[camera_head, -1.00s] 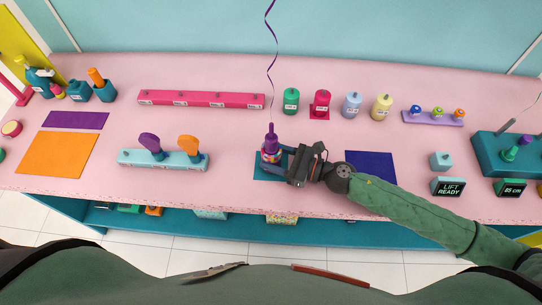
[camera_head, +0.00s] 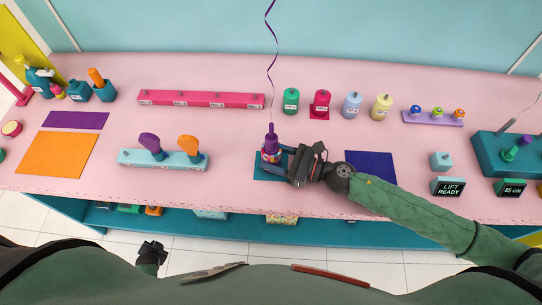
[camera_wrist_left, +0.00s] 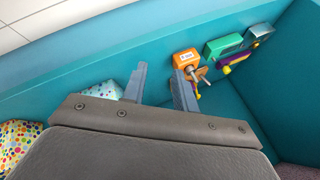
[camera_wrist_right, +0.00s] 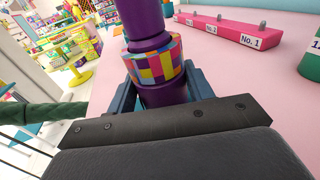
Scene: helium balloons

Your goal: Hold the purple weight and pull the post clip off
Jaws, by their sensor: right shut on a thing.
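The purple weight (camera_head: 271,157) stands upright on a teal mat in the head view, with a purple ribbon rising above it. In the right wrist view the weight (camera_wrist_right: 163,94) has a multicoloured checkered band and a purple upper part. A narrower purple piece (camera_head: 271,134) tops it; I cannot tell whether this is the post clip. My right gripper (camera_head: 282,158) is shut on the weight, one finger on each side. My left gripper (camera_head: 151,254) is low in front of the counter. In the left wrist view its fingers (camera_wrist_left: 160,82) are apart with nothing between them.
The teal mat (camera_head: 262,176) lies under the weight, a dark blue mat (camera_head: 372,164) to its right. A light blue rack (camera_head: 165,162) with purple and orange pieces stands left. The pink bar (camera_head: 200,98) is behind. The lower teal shelf (camera_wrist_left: 235,95) holds an orange box (camera_wrist_left: 186,59).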

